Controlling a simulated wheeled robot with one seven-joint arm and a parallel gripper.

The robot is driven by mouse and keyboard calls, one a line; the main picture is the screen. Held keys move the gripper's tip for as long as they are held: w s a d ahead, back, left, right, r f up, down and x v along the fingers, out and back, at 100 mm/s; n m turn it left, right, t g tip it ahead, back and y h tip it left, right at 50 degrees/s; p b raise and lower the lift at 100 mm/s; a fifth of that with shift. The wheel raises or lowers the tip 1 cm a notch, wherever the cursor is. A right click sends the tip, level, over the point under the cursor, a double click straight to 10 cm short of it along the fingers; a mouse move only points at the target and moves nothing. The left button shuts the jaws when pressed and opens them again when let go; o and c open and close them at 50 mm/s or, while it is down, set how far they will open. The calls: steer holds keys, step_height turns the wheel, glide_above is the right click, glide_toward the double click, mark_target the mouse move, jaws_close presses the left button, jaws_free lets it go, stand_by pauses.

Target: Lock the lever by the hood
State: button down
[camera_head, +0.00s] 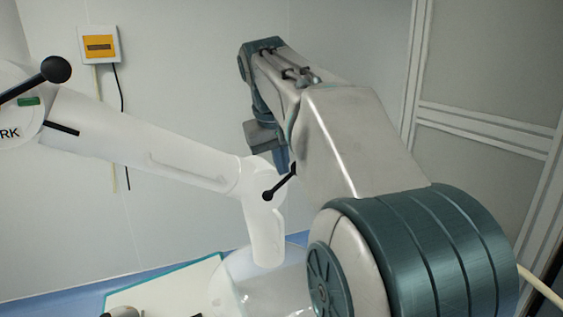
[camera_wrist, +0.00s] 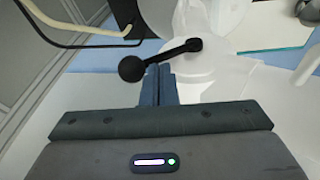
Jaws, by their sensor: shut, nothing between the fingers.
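The black lever by the hood, a thin rod with a round ball knob (camera_head: 268,196), sits on the white arm joint above the clear hood (camera_head: 265,285). In the wrist view the lever (camera_wrist: 170,54) slants across the top middle, its ball at the left and its pivot at the right. My gripper (camera_wrist: 159,70) is shut and empty, its fingertips right at the rod beside the ball; I cannot tell whether they touch.
A white jointed arm (camera_head: 150,150) runs from the left to the hood. Another black ball lever (camera_head: 56,69) is at its upper left. A teal-edged white board (camera_head: 165,291) lies below. A wall box (camera_head: 99,45) has hanging cables.

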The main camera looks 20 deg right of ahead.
steer(key=shift+d+f, duration=0.45)
steer(key=shift+d, duration=0.4)
steer(key=shift+a+r, duration=0.1)
steer(key=shift+r, duration=0.05)
